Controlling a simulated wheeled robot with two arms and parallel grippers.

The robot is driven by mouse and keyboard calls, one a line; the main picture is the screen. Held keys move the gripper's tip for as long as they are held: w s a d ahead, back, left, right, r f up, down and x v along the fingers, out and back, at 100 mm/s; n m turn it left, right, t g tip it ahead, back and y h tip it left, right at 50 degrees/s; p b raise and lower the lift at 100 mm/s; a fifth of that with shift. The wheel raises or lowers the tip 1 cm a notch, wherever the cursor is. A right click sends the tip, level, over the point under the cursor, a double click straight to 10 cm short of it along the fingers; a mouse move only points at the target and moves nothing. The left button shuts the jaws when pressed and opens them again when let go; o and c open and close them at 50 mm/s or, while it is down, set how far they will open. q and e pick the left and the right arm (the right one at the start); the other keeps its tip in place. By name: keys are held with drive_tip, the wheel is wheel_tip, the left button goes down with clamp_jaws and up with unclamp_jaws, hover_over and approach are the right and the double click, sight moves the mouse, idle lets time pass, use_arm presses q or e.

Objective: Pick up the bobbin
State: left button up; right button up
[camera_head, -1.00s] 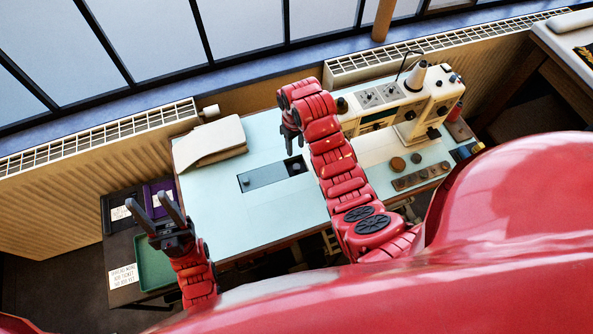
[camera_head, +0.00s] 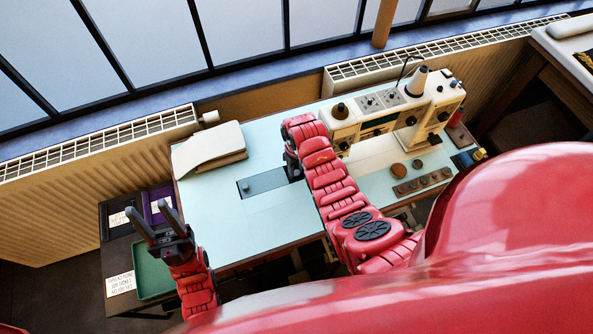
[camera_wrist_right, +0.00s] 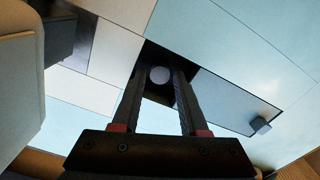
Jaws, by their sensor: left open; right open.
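A round pale grey disc, likely the bobbin (camera_wrist_right: 160,76), sits in a dark square recess in the table top in the right wrist view. My right gripper (camera_wrist_right: 160,96) is open, with its two fingers reaching over the recess on either side of the disc. I cannot tell whether they touch it. In the head view my right gripper (camera_head: 292,168) is over the right end of the slotted plate, and the bobbin is hidden there. My left gripper (camera_head: 156,215) is open and empty at the left, near the green tray (camera_head: 152,270), away from the bobbin.
A grey slide plate (camera_head: 262,184) with a small knob lies left of the recess. A sewing machine (camera_head: 405,105) stands right of my right arm. Folded cloth (camera_head: 208,147) lies on the back left. The pale blue table top (camera_head: 215,215) is clear at front left.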

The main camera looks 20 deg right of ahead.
drive_tip(key=shift+f, duration=0.4)
drive_tip(key=shift+c, duration=0.2)
clamp_jaws()
drive_tip(key=shift+w+r, duration=0.1)
drive_tip(key=shift+r, duration=0.05)
